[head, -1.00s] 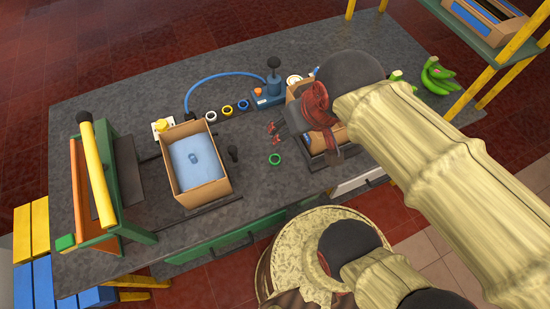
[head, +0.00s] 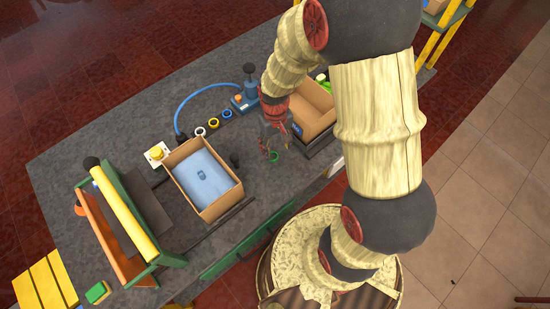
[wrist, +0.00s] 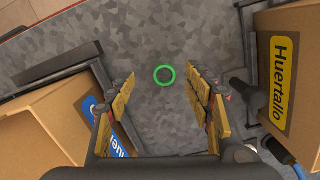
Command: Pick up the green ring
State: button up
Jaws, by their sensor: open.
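The green ring (wrist: 164,75) lies flat on the grey speckled worktop (wrist: 175,125) in the wrist view, ahead of my gripper and between the lines of its two fingers. In the head view the ring (head: 273,156) shows just below my gripper's fingertips, close to the table's front side. My gripper (wrist: 164,88) is open, with yellow-padded fingers spread wide on either side and nothing between them. In the head view my gripper (head: 272,152) points down over the ring, and its fingers are small and partly hidden there.
A cardboard box (head: 316,132) stands right of my gripper, and another (head: 236,198) with a blue lid-like surface stands to its left. White, yellow and blue rings (head: 213,123) lie behind. A green toolbox-like frame (head: 172,262) is at far left.

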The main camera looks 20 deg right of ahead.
aim_at(272, 157)
jog(key=shift+w+f+t, duration=0.2)
jog(key=shift+w+f, duration=0.15)
jog(key=shift+w, duration=0.2)
jog(key=shift+w+f+t, duration=0.2)
jog(key=shift+w+f, duration=0.15)
jog(key=shift+w, duration=0.2)
jog(key=f, duration=0.2)
jog(key=a+f+b, duration=0.1)
jog(key=f, duration=0.2)
jog(key=shift+s, duration=0.1)
jog(key=shift+f, duration=0.45)
jog(key=shift+c, duration=0.3)
jog(key=c, duration=0.8)
